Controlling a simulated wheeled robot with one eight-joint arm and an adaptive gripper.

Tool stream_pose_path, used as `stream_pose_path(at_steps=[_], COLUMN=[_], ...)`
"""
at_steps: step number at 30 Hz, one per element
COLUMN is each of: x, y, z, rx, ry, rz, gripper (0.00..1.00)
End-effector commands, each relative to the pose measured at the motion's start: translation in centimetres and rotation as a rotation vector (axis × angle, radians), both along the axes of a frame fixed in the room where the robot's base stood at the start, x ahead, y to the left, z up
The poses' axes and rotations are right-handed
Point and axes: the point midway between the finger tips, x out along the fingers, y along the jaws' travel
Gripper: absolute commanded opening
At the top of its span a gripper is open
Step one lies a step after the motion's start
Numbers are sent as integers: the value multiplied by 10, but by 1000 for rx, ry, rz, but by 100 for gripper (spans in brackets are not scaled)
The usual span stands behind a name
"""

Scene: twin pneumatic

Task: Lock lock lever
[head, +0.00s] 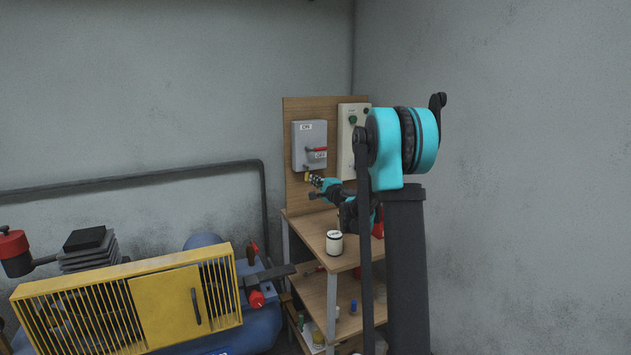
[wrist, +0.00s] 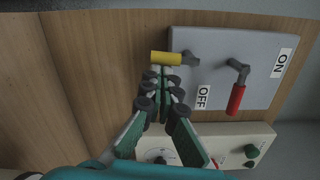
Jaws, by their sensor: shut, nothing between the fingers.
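A grey switch box (head: 298,137) is mounted on the wooden board; it also shows in the wrist view (wrist: 208,45), with ON and OFF labels. Its red-handled switch lever (head: 317,149) points right, on the OFF label's side; the red grip shows in the wrist view (wrist: 236,98). A small lever with a yellow grip (wrist: 165,58), which looks like the lock lever, sits at the box's lower edge (head: 307,176). My gripper (wrist: 164,74) is shut and empty, its fingertips right beside the yellow grip. I cannot tell whether they touch.
A pale control panel (head: 346,124) with a green button stands right of the switch box. Below is a wooden shelf (head: 305,230) with a white cup-like container (head: 334,243). A yellow-guarded compressor (head: 165,300) fills the lower left.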

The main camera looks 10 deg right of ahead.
Motion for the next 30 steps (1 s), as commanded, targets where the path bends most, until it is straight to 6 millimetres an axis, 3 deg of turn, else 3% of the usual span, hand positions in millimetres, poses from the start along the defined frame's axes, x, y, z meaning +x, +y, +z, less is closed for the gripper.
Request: stream_pose_path(at_steps=[21, 30], x=[-8, -10], y=[25, 31], z=[-2, 0], rx=[573, 725], ry=[188, 236], rz=[2, 1], gripper=[0, 0])
